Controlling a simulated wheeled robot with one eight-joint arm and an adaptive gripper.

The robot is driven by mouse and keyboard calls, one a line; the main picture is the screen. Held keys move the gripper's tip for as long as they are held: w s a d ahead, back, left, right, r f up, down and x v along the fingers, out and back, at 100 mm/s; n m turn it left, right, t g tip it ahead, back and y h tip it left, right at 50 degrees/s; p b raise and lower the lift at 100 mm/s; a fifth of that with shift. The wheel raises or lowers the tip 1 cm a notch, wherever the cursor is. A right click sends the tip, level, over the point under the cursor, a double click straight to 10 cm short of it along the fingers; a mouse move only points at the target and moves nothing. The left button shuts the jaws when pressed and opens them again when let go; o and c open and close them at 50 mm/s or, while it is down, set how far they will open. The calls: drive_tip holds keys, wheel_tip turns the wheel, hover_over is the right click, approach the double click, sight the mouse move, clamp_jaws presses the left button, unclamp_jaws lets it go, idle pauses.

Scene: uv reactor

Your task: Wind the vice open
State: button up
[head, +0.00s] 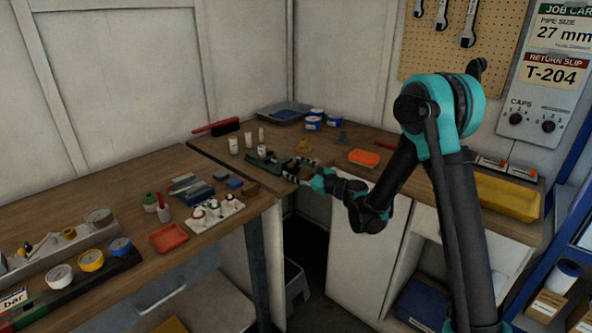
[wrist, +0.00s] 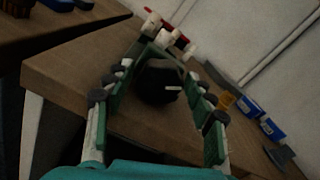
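The vice (head: 264,158) is a low dark green body on the wooden bench near the inner corner. My gripper (head: 291,173) is at its near right end. In the wrist view, my gripper (wrist: 157,72) is open, with its green finger pads apart. A dark rounded part (wrist: 158,85) with a small pale bar lies between the fingers, apparently the vice's screw end and handle. I see no clear contact with either pad. The fingers and the dark lighting hide much of the vice, so its jaw gap cannot be told.
White bottles (head: 234,145) and a red-handled brush (head: 217,127) stand behind the vice. A yellow-brown piece (head: 303,146), blue tubs (head: 313,123) and an orange tray (head: 364,158) are to its right. The left bench holds a white rack (head: 216,212) and a red tray (head: 168,238).

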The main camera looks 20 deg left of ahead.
drive_tip(key=shift+o, duration=0.4)
drive_tip(key=shift+d, duration=0.2)
drive_tip(key=v, duration=1.1)
drive_tip(key=shift+s+d, duration=0.2)
drive_tip(key=shift+d, duration=0.05)
drive_tip(key=shift+f, duration=0.1)
